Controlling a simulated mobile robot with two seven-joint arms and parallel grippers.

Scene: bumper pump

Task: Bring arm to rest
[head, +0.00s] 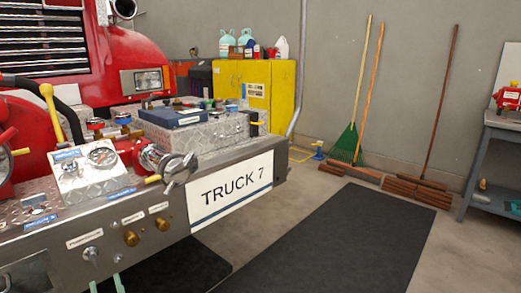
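My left gripper (106,285) shows only as two pale green fingertips at the bottom edge of the head view, left of centre. The fingertips stand apart with nothing seen between them, so it looks open and empty. They show just below the front of the truck's steel bumper (175,222); whether they touch it I cannot tell. The rest of this gripper and its arm are out of frame below. My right gripper and arm are not in view.
The bumper carries a gauge panel (92,176), valve handles, brass knobs and a TRUCK 7 sign (231,190). A dark floor mat (340,240) lies right of it. A grey workbench (497,150) stands at right; brooms (437,110) lean on the wall behind.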

